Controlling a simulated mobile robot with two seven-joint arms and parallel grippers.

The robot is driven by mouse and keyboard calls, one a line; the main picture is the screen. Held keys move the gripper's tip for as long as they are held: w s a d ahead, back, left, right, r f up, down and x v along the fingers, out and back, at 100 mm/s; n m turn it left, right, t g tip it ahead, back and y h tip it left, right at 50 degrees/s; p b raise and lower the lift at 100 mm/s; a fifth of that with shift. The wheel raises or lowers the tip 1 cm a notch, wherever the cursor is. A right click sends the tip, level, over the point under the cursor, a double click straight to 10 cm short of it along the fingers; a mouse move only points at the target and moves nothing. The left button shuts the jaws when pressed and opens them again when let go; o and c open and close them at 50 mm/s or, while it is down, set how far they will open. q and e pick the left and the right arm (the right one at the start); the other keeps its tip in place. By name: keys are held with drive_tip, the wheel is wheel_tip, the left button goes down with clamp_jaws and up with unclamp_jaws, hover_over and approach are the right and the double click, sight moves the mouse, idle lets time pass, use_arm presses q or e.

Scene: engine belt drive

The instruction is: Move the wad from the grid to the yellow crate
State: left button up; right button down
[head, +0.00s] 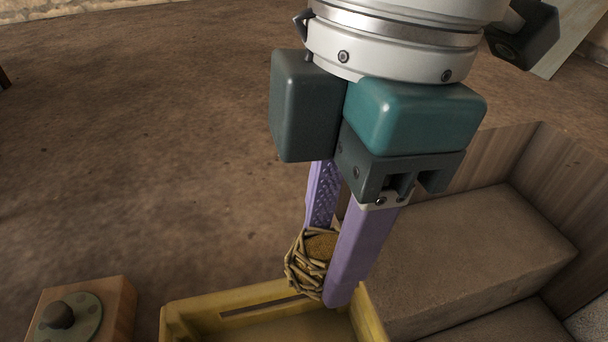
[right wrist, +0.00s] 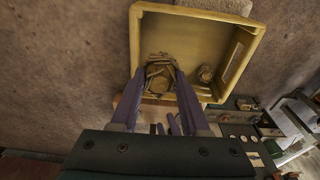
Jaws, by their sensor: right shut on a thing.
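The wad (head: 308,262) is a brown, twiggy bundle. My right gripper (head: 326,268) is shut on it, with the wad between its two purple fingers. The yellow crate (head: 230,304) is at the bottom of the head view, cut off by the frame edge, and the held wad shows at its far rim. In the right wrist view, the wad (right wrist: 158,75) shows in front of the crate's inside, and the crate (right wrist: 188,14) shows its rim and walls. I cannot tell the exact height of the wad over the crate. The grid is not recognisable, and my left gripper is not seen.
A wooden block with a dark round knob (head: 62,315) stands left of the crate. A large brown box-like block (head: 470,250) lies to the right. A small round thing (right wrist: 206,73) is in the crate. Bare brown floor (head: 140,130) lies at the left.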

wheel_tip(320, 180, down, 15)
drive_tip(key=b, duration=0.4)
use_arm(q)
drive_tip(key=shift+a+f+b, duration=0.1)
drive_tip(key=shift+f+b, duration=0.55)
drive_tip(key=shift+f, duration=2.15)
use_arm(e)
drive_tip(key=shift+f, duration=2)
